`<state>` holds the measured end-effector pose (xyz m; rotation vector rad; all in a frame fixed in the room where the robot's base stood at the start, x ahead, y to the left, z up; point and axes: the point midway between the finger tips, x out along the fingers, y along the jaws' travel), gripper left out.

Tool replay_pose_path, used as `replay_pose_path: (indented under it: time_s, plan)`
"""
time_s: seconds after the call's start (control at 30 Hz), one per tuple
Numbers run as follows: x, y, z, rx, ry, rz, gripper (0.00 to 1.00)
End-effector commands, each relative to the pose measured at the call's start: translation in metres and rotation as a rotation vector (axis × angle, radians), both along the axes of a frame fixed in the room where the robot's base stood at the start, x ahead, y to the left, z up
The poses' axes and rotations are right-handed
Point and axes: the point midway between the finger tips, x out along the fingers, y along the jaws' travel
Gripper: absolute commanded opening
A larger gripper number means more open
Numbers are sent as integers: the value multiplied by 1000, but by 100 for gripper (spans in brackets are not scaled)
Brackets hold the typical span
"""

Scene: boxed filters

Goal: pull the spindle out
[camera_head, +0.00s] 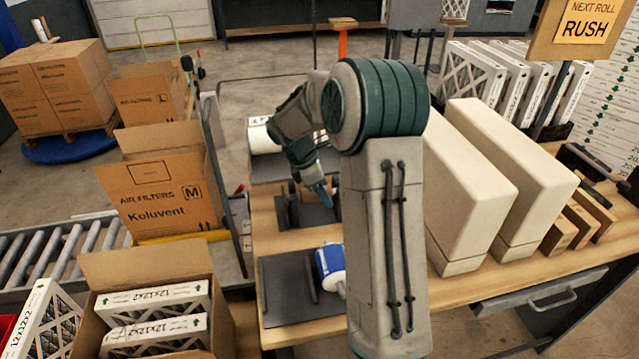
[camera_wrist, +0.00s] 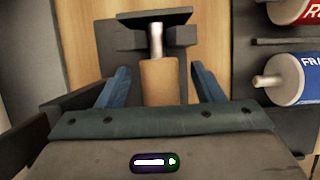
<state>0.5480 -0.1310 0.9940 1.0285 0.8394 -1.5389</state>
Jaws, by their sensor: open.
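The metal spindle (camera_wrist: 156,42) shows in the wrist view as a short bright rod coming out of a brown cardboard core (camera_wrist: 159,82). Its far end meets a dark grey stand (camera_wrist: 115,35). My gripper (camera_wrist: 160,74) is open, with one blue finger on each side of the core and a gap on both sides. In the head view my gripper (camera_head: 322,192) points down over the dark stand (camera_head: 290,213) on the wooden bench. My arm hides much of the stand there, and the spindle cannot be made out.
A blue-labelled roll (camera_head: 331,267) lies on a second dark stand nearer the front. A white roll (camera_head: 264,138) lies further back. Tall cream blocks (camera_head: 470,190) stand right of my arm. Open filter boxes (camera_head: 165,200) and a roller conveyor (camera_head: 60,250) are on the left.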

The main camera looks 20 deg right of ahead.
Motion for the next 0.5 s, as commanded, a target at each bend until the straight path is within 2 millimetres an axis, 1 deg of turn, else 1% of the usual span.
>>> replay_pose_path:
  time_s: [0.17, 0.2, 0.27, 0.3, 0.37, 0.5]
  plan:
    - [0, 0, 0, 0, 1, 0, 61]
    - [0, 0, 0, 0, 1, 0, 50]
    - [0, 0, 0, 0, 1, 0, 33]
    - [0, 0, 0, 0, 1, 0, 22]
    - [0, 0, 0, 0, 1, 0, 5]
    - [0, 0, 1, 0, 0, -1, 5]
